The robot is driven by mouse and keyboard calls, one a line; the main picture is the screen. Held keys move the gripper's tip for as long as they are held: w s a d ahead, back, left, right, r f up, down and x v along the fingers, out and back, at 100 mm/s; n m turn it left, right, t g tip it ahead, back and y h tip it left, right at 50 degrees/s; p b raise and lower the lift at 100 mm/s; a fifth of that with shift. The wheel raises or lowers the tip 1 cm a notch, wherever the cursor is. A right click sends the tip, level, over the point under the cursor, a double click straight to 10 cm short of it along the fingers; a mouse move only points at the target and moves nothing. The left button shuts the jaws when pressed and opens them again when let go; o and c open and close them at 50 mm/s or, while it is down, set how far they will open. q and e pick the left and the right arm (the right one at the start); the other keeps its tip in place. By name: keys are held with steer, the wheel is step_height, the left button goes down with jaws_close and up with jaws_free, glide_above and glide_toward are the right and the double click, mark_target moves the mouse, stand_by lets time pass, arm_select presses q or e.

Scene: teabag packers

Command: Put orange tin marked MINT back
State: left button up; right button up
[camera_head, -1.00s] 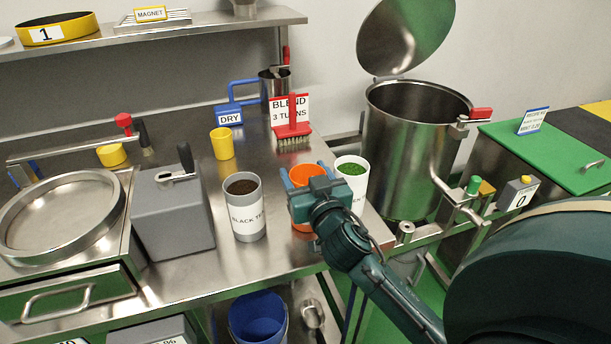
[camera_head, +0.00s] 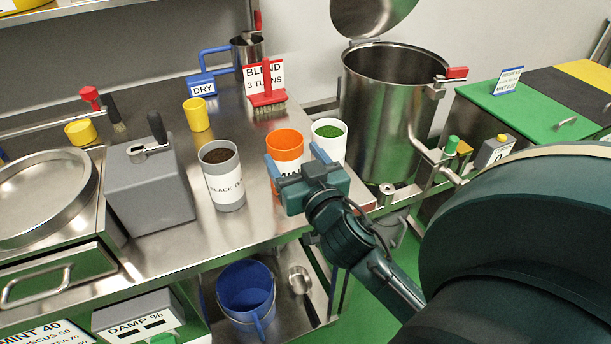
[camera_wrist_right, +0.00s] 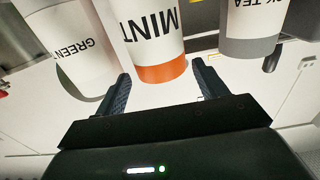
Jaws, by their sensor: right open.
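The orange tin marked MINT (camera_head: 285,147) stands upright on the steel table, between the grey BLACK TEA tin (camera_head: 223,183) and the white tin with green contents (camera_head: 328,140). My right gripper (camera_head: 292,167) is open in front of it, fingers pointing toward it. In the right wrist view the MINT tin (camera_wrist_right: 152,45) stands just beyond the open fingers (camera_wrist_right: 163,90), with nothing between them. The white tin there reads GREEN (camera_wrist_right: 78,55). My left gripper is not in view.
A grey box with a crank (camera_head: 150,190), a yellow cup (camera_head: 196,115) and a red brush (camera_head: 267,98) are on the table. A large steel pot (camera_head: 385,115) with a raised lid stands at the right. A blue bucket (camera_head: 245,290) sits below.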

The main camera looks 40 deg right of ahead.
steer(key=shift+b+v, duration=0.4)
steer(key=shift+v, duration=2.35)
